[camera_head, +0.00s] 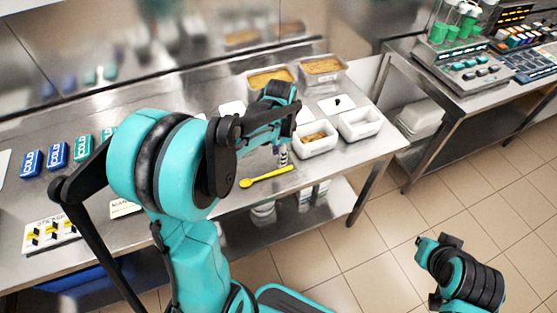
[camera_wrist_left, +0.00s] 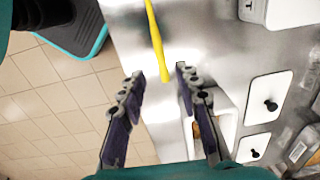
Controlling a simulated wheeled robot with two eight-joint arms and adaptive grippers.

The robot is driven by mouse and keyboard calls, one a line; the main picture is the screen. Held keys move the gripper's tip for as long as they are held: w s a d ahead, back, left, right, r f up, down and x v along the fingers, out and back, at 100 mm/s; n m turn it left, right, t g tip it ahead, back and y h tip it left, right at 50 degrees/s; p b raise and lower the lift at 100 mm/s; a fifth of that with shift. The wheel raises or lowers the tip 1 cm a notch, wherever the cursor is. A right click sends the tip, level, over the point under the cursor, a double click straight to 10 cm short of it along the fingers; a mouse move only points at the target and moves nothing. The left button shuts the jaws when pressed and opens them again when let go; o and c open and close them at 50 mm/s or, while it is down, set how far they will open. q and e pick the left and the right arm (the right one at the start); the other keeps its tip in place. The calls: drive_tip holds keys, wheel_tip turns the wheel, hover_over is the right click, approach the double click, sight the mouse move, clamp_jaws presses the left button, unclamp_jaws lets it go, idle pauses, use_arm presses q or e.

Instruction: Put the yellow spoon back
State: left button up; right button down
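The yellow spoon (camera_head: 267,177) lies on the steel table near its front edge, its bowl end to the left. In the left wrist view the spoon (camera_wrist_left: 156,40) runs in from the top, and its near end shows between the fingertips, touching neither in the picture. My left gripper (camera_wrist_left: 160,74) is open and empty above the table. In the head view my left gripper (camera_head: 283,155) is partly hidden by its own arm, just behind the spoon. My right gripper (camera_head: 427,243) is low over the floor at the right; its fingers are not clear.
White tubs with food (camera_head: 316,142) and an empty white tub (camera_head: 360,124) stand just right of the left gripper. Larger filled tubs (camera_head: 322,71) stand behind. Blue and teal COLD packs (camera_head: 57,155) lie at the left. A wall closes the table's back.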

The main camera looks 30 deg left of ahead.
use_arm(q)
drive_tip(key=s+d+r+n+t, duration=0.3)
drive_tip(key=s+d+r+n, duration=0.1)
drive_tip(key=s, duration=0.2)
drive_tip(key=s+d+r+n+t, duration=0.4)
drive_tip(key=s+r, duration=0.1)
drive_tip(key=s, duration=0.2)
drive_tip(key=shift+s+r+p, duration=0.15)
drive_tip(key=shift+p, duration=0.3)
drive_tip(key=shift+d, duration=0.1)
wheel_tip(320, 180, down, 2)
drive_tip(key=shift+f+b, duration=0.15)
drive_tip(key=shift+b, duration=0.95)
